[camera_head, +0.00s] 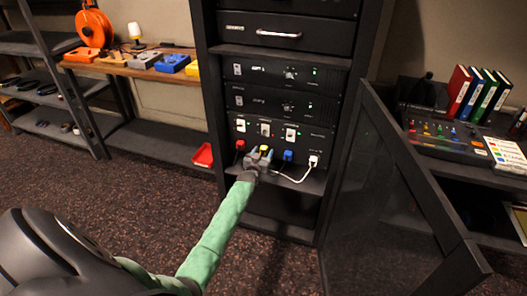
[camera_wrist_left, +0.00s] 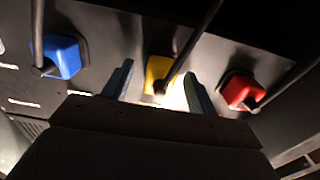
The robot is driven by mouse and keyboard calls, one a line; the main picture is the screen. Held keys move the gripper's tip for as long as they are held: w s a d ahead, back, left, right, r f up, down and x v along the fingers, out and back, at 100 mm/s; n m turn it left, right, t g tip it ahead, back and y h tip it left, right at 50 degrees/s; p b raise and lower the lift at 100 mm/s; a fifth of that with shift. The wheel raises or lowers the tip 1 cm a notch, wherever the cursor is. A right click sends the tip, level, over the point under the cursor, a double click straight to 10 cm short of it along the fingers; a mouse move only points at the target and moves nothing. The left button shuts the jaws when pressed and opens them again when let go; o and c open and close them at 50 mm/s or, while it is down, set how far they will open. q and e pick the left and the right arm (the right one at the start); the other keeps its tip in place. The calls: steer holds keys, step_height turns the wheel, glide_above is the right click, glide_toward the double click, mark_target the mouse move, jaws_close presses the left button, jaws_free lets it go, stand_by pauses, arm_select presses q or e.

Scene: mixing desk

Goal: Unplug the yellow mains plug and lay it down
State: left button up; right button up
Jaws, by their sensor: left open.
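The yellow mains plug (camera_head: 264,150) sits in the lower panel of the black rack, between a red plug (camera_head: 240,145) and a blue plug (camera_head: 288,156). In the left wrist view the yellow plug (camera_wrist_left: 160,72) has a dark cable and lies between the two fingers of my left gripper (camera_wrist_left: 158,85). The fingers are open, one on each side, with gaps visible. In the head view my left gripper (camera_head: 258,160) is at the panel and partly covers the plug. My right gripper is not in view.
A white plug with a white cable (camera_head: 313,161) is right of the blue one. The open rack door (camera_head: 385,190) stands to the right. A mixing desk (camera_head: 450,135) is beyond the door.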

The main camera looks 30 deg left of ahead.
mark_target(263, 153)
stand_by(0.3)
arm_select(q)
steer(key=shift+c, duration=0.5)
jaws_close()
steer(key=shift+s, duration=0.1)
steer(key=shift+p+v, duration=1.9)
steer(key=shift+v, duration=1)
